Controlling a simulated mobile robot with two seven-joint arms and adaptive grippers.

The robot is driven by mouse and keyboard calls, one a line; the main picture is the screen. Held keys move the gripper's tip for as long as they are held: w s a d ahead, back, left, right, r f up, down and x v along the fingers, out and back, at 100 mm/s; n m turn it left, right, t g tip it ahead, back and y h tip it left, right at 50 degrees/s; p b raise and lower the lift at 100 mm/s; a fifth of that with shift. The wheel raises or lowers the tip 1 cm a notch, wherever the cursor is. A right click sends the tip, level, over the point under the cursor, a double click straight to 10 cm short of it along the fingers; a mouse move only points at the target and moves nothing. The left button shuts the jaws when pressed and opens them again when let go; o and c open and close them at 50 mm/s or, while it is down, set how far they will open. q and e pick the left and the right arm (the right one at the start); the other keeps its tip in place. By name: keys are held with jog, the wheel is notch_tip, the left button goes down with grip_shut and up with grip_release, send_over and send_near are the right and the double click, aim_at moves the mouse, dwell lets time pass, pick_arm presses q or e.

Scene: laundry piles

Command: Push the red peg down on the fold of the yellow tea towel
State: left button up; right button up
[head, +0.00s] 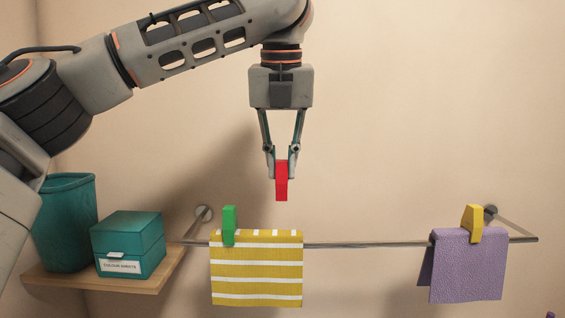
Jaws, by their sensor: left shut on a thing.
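The yellow tea towel (257,270) has white stripes and hangs folded over a metal rail (365,245). A green peg (229,227) sits on its fold near the left end. My left gripper (281,164) points down and is shut on the red peg (282,185). It holds the peg upright in the air above the right part of the towel's fold, with a clear gap between peg and towel. My right gripper is not in view.
A purple cloth (468,268) with a yellow peg (472,224) hangs at the rail's right end. A wooden shelf (100,285) at the left carries a teal box (127,245) and a teal bin (68,222). The rail between the cloths is bare.

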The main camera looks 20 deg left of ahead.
pick_arm(q)
jog(key=shift+w+f, duration=0.15)
jog(key=shift+f, duration=3.8)
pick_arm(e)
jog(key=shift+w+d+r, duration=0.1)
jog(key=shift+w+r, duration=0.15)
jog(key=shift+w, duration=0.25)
pick_arm(q)
jog(key=shift+f, duration=0.1)
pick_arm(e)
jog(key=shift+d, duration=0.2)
pick_arm(q)
jog(key=shift+f, duration=0.55)
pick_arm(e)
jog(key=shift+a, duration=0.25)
pick_arm(q)
jog(key=o, duration=0.9)
